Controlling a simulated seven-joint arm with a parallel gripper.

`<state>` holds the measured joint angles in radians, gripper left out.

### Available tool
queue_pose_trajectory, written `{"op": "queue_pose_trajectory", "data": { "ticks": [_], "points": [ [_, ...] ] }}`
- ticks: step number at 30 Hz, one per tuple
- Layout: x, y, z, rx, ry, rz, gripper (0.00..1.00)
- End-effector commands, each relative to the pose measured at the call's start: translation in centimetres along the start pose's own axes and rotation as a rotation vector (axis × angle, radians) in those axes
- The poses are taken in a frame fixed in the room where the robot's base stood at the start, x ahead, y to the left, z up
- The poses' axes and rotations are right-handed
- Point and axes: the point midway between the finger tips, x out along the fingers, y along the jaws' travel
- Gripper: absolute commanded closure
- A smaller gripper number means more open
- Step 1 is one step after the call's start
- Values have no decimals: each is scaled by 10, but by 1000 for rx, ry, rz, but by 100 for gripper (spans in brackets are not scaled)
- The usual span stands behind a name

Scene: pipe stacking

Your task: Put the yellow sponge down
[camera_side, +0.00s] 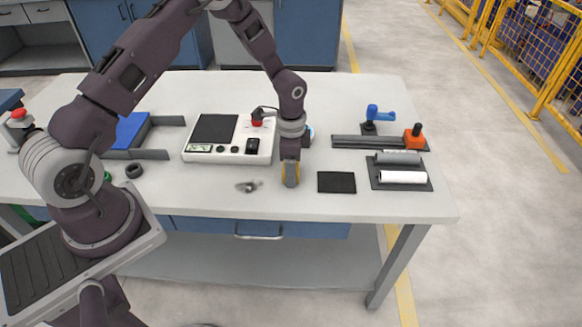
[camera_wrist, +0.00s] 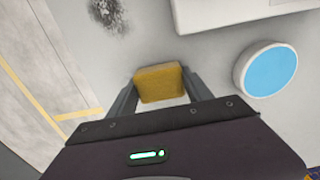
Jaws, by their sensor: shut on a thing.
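My gripper (camera_side: 290,181) is low over the table near its front edge, pointing down. It is shut on the yellow sponge (camera_wrist: 160,84), which sits between the two fingers in the wrist view. In the side view only a thin strip of the sponge (camera_side: 297,171) shows beside the fingers. I cannot tell whether the sponge touches the table (camera_side: 230,206).
A black pad (camera_side: 337,182) lies just right of my gripper. A grey smudge (camera_side: 248,186) marks the table to the left. A blue-topped round thing (camera_wrist: 268,69) and a white panel (camera_side: 215,152) are close by. A roller tray (camera_side: 400,184) stands farther right.

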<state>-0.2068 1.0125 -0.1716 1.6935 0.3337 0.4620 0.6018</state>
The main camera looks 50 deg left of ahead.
Motion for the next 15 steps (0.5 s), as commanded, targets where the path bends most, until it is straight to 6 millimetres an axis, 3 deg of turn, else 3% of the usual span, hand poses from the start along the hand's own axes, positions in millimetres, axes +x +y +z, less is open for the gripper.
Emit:
{"op": "queue_pose_trajectory", "data": {
  "ticks": [6,7,9,10,15],
  "points": [
    [3,0,0,0,-1,1,86],
    [2,0,0,-1,0,1,36],
    [2,0,0,0,0,1,22],
    [2,0,0,0,0,1,20],
    [2,0,0,0,0,1,20]
  ]
}}
